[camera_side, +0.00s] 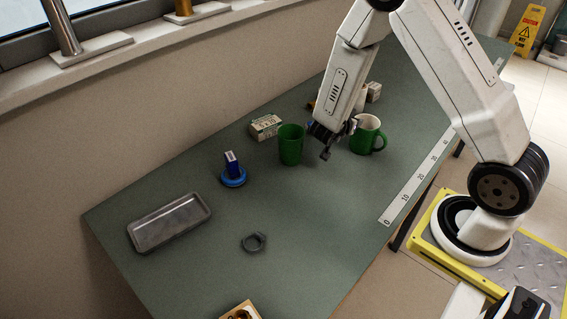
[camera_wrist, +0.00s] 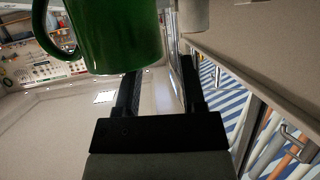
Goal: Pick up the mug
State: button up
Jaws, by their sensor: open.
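A green mug (camera_side: 361,143) with a pale inside and a handle on its right stands upright on the green-grey table in the side view. My gripper (camera_side: 325,147) is just left of it, low over the table. A plain green cup (camera_side: 290,146) stands on the gripper's other side, with no handle showing. In the wrist view a green mug with a handle (camera_wrist: 115,30) fills the upper left, by the tip of the left finger. My gripper (camera_wrist: 160,68) is open there, with nothing between its fingers. I cannot tell whether a finger touches the mug.
A small box (camera_side: 266,127) lies behind the cup, with another box (camera_side: 373,92) behind the mug. The table's front middle is clear.

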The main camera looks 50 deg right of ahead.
jog(key=shift+x, duration=1.3)
grip_shut()
jog(key=shift+s+f, duration=0.1)
dwell(0.6)
